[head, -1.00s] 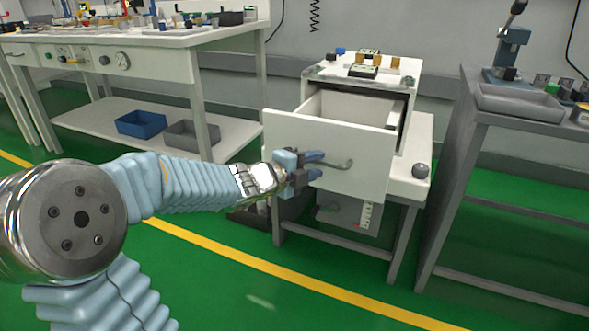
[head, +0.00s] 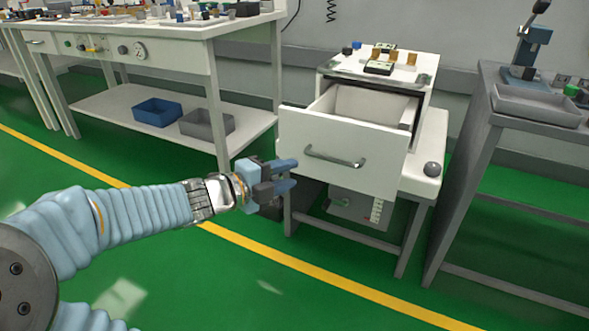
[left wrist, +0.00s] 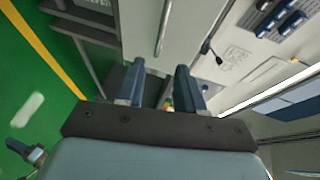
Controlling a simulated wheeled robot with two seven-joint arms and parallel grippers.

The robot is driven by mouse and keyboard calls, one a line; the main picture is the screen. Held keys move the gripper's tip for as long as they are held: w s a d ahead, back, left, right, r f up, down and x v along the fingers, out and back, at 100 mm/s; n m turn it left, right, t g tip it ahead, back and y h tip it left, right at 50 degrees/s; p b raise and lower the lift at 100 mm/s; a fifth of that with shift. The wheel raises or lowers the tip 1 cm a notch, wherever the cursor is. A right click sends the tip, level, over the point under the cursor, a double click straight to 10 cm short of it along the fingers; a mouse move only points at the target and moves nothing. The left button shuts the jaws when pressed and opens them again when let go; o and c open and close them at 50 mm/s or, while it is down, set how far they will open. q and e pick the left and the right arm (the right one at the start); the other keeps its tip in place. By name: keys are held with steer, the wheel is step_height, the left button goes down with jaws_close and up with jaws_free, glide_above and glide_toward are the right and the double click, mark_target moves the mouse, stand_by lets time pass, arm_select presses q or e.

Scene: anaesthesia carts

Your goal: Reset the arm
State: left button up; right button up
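My left gripper (head: 286,176) is in the middle of the head view, left of the white drawer (head: 335,158) and apart from its grey handle (head: 334,161). Its two blue fingers stand apart with nothing between them. The same fingers show in the left wrist view (left wrist: 160,85), also separated and empty. The drawer is pulled out of the white cabinet (head: 375,80), and its inside looks empty where I can see it. My left arm (head: 130,218) reaches in from the left.
A white workbench (head: 150,65) stands at the back left, with a blue bin (head: 157,112) and a grey bin (head: 207,124) on its lower shelf. A grey table (head: 520,118) with a tray stands at the right. The green floor in front is clear.

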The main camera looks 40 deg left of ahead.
arm_select(q)
steer(key=shift+w, duration=0.1)
steer(key=w+d+f+n+g+p, duration=0.2)
steer(key=w+d+f+n, duration=0.15)
steer(key=f, duration=0.35)
steer(key=w+d+f+n+g+h+p, duration=0.1)
steer(key=w+d+f+n+g, duration=0.1)
steer(key=d+f+n, duration=0.45)
steer(key=w+d+f+n+g+p, duration=0.2)
steer(key=w+f+n, duration=0.1)
steer(key=f, duration=0.5)
steer(key=s+d+f+n+g+p, duration=0.2)
steer(key=s+d+f+n+g, duration=0.5)
steer(key=s+d+f, duration=0.7)
step_height(320, 180, down, 3)
steer(key=shift+s+d+r+n+g+h+p, duration=0.1)
steer(key=shift+s+d+n+g+h+p, duration=0.2)
steer(key=shift+s+g, duration=0.7)
